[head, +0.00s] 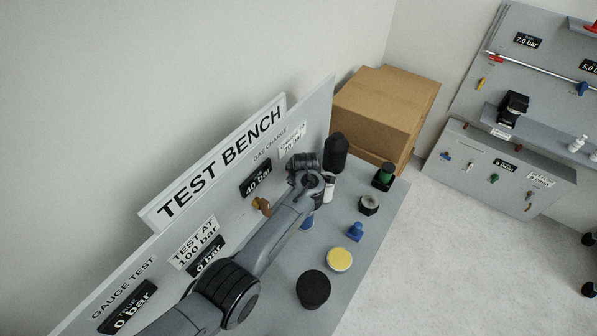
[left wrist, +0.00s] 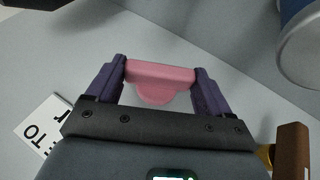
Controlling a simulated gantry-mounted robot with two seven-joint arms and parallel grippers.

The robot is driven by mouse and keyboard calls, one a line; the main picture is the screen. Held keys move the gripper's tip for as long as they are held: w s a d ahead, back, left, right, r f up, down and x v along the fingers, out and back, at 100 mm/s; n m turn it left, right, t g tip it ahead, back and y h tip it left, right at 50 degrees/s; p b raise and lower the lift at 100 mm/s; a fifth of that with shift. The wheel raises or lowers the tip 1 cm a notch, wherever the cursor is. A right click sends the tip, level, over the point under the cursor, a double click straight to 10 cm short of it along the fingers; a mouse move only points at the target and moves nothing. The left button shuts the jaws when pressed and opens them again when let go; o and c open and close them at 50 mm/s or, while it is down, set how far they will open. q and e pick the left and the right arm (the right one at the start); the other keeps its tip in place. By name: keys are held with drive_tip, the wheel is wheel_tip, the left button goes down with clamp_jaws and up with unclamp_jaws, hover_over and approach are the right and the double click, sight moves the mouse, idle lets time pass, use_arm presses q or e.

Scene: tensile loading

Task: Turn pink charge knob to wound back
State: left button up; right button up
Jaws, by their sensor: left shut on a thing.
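The pink charge knob (left wrist: 160,92) shows in the left wrist view, a wide bar with a rounded lower part, against the grey panel. My left gripper (left wrist: 160,72) is shut on it, with one purple finger at each end of the bar. In the head view my left gripper (head: 300,170) is at the far end of the test bench panel (head: 318,112), below the gas charge labels, and my arm hides the knob. The gas charge display (head: 257,179) reads 40 bar, beside a sign (head: 292,139) ending in 70 bar. My right gripper is not in view.
A brown-orange handle (head: 262,206) sits on the panel near my arm. A black bottle (head: 336,154), a green-topped item (head: 384,176), a blue fitting (head: 355,231), a yellow disc (head: 339,259) and a black cylinder (head: 313,289) stand on the bench. A cardboard box (head: 385,105) is behind.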

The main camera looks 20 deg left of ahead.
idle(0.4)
use_arm(q)
drive_tip(key=o, duration=0.9)
drive_tip(key=shift+o, duration=0.2)
drive_tip(key=shift+r, duration=0.1)
drive_tip(key=shift+s+d+r, duration=0.1)
drive_tip(key=shift+r, duration=0.15)
drive_tip(key=p+v, duration=0.3)
drive_tip(key=v, duration=0.7)
